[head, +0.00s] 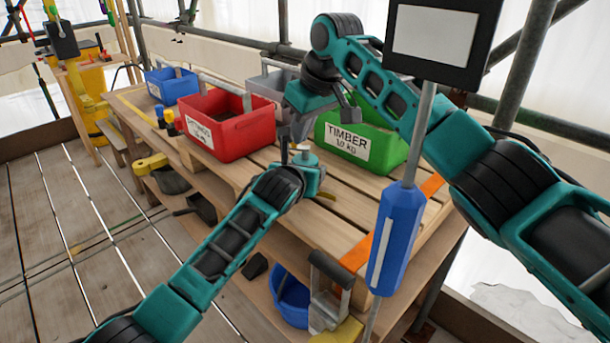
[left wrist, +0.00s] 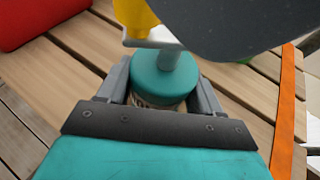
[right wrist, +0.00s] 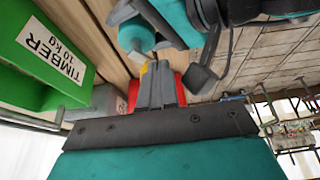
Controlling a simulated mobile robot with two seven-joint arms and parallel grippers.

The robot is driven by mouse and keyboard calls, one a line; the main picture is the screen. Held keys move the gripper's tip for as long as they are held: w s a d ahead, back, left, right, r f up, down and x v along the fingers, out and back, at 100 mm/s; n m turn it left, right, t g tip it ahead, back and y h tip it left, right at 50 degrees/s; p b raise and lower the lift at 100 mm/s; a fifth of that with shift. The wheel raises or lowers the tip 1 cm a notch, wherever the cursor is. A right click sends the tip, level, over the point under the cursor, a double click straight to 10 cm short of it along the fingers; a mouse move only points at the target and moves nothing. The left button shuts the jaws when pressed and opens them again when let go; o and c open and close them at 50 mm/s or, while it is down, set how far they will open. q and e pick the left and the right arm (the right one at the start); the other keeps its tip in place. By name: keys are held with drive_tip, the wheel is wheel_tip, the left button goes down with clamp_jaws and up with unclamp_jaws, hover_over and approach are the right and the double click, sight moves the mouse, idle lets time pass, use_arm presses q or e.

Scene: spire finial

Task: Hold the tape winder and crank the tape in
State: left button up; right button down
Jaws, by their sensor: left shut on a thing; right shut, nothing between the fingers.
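The tape winder (left wrist: 160,78) is a teal round body with a post, a pale crank arm (left wrist: 150,40) and a yellow knob (left wrist: 135,15) in the left wrist view. My left gripper (head: 304,166) is shut around its body, over the slatted bench. The lower body is hidden between the fingers. My right gripper (head: 285,150) points down beside the winder, shut and empty. In the right wrist view its closed fingers (right wrist: 160,75) are close to the teal body (right wrist: 136,38); whether they touch the crank knob cannot be told.
The slatted bench (head: 340,205) carries a red bin (head: 215,135), a green TIMBER bin (head: 385,148), a grey bin (head: 270,88) and a blue bin (head: 170,88) behind the grippers. A blue-handled tool (head: 395,235) and a dark panel (head: 440,35) stand close on the right.

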drive_tip(key=shift+f, duration=0.15)
idle(0.4)
drive_tip(key=shift+f, duration=1.35)
drive_tip(key=shift+w+a, duration=0.4)
drive_tip(key=shift+w, duration=0.35)
drive_tip(key=shift+w+a, duration=0.3)
drive_tip(key=shift+w, duration=0.05)
idle(0.3)
drive_tip(key=shift+s+f, duration=0.1)
drive_tip(key=shift+s+a, duration=0.1)
wheel_tip(320, 180, up, 7)
idle(0.8)
